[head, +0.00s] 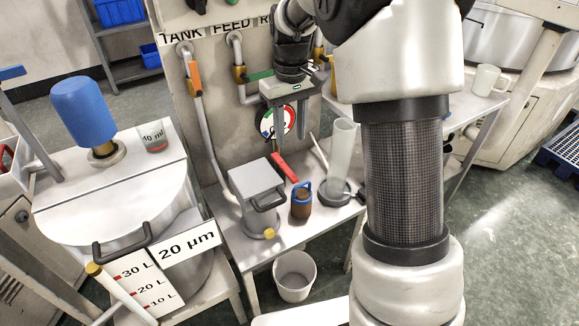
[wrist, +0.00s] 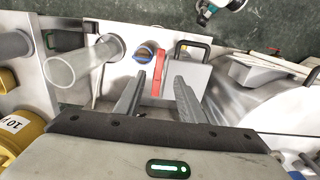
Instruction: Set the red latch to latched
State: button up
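The red latch (head: 285,168) is a flat red bar at the back edge of a grey box (head: 256,185) with a black handle, on the white bench. In the wrist view the red latch (wrist: 161,68) lies beside the grey box (wrist: 184,76), in line with the gap between my fingers. My gripper (head: 293,138) points down above and behind the latch, with its two fingers apart and nothing between them. It also shows open in the wrist view (wrist: 157,80). I see no finger clearly touching the latch; I cannot tell its set position.
A brown jar with a blue handle (head: 301,200) stands right of the box, and a clear cylinder (head: 342,160) stands behind it. A panel with pipes and a round gauge (head: 278,122) rises at the back. A white bucket (head: 294,276) is below. A large drum (head: 115,205) is at left.

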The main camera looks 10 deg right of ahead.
aim_at(291, 173)
notch_tip(291, 173, down, 12)
jog(key=shift+b, duration=1.15)
grip_shut()
